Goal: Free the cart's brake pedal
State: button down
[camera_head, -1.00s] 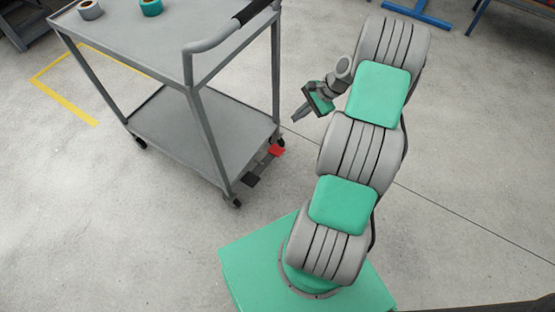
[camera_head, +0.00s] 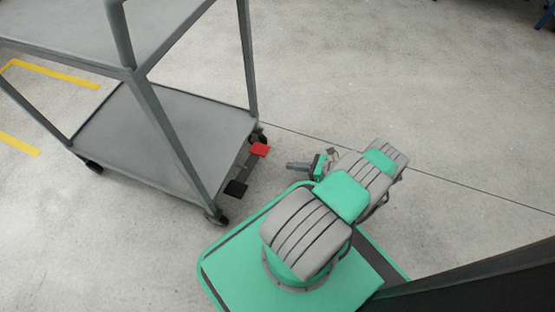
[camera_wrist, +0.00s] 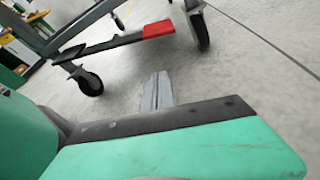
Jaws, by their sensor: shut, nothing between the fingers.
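The grey cart (camera_head: 165,135) stands left of my base in the head view. At its near end, low between two casters, are a red pedal (camera_head: 260,149) and a black pedal (camera_head: 236,188) on a dark bar. The wrist view shows the red pedal (camera_wrist: 158,29) at the right of the bar and the black pedal (camera_wrist: 70,54) at its left. My gripper (camera_head: 290,165) is low, right of the pedals, pointing left toward them with a gap between. In the wrist view its closed fingers (camera_wrist: 157,88) are empty and apart from the pedals.
Casters (camera_wrist: 88,82) flank the pedal bar, with another (camera_wrist: 200,28) close to the red pedal. The cart's upper shelf (camera_head: 70,30) overhangs at the upper left. Yellow floor lines (camera_head: 60,74) lie beyond the cart. Concrete floor to the right (camera_head: 400,80) is clear.

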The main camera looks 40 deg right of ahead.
jog(key=b+x, duration=0.1)
jog(key=x, duration=0.9)
jog(key=shift+r, duration=0.1)
jog(key=r, duration=0.2)
jog(key=d+r, duration=0.1)
jog(key=r, duration=0.1)
jog(key=shift+w, duration=0.1)
